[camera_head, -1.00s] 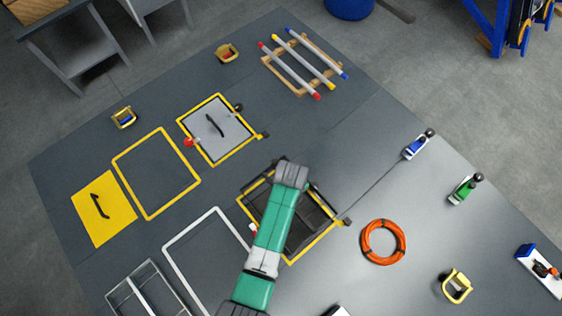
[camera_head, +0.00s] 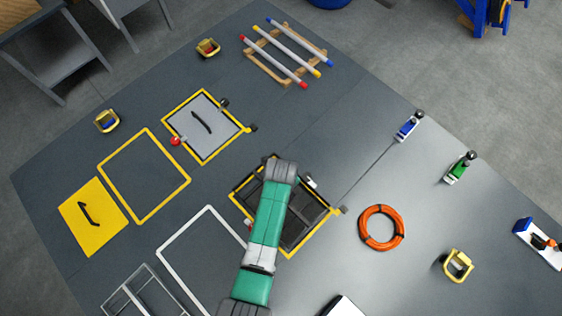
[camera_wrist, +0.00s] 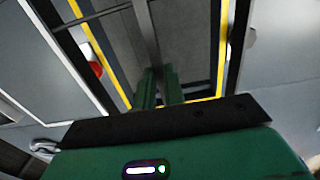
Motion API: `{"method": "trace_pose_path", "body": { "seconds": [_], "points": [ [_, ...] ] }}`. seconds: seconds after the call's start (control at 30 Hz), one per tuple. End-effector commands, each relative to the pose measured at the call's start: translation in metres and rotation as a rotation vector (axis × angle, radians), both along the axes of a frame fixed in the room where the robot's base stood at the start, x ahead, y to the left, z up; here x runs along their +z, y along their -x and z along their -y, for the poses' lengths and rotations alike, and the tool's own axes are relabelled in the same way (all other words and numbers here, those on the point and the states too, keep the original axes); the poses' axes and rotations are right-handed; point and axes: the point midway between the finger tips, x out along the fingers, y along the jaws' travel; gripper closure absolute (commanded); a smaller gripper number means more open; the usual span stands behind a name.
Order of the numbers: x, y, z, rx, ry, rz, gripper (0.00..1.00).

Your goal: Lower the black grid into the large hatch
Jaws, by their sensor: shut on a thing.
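The black grid (camera_head: 305,213) is at the large hatch, whose yellow-edged rim (camera_head: 317,233) shows around it in the head view. The grid's outline lies roughly within the rim; I cannot tell how far down it sits. My green arm covers the middle of both and hides my gripper there. In the wrist view, my gripper (camera_wrist: 160,90) has its green fingers close together on a dark bar of the grid (camera_wrist: 149,40). Yellow rim strips (camera_wrist: 223,52) run on both sides of it.
A closed grey hatch cover (camera_head: 203,127) with clamps lies up-left of the large hatch. A white frame outline (camera_head: 178,238) lies at its left, an orange ring (camera_head: 382,228) at its right. A yellow plate (camera_head: 92,217) is at far left. Deck between ring and hatch is clear.

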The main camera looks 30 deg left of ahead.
Motion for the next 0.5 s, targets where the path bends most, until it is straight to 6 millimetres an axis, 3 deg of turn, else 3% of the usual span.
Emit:
{"method": "trace_pose_path", "body": {
  "seconds": [0.5],
  "points": [
    [-0.042, -0.001, 0.0, 0.0, 0.0, 0.002, 1.0]
  ]
}}
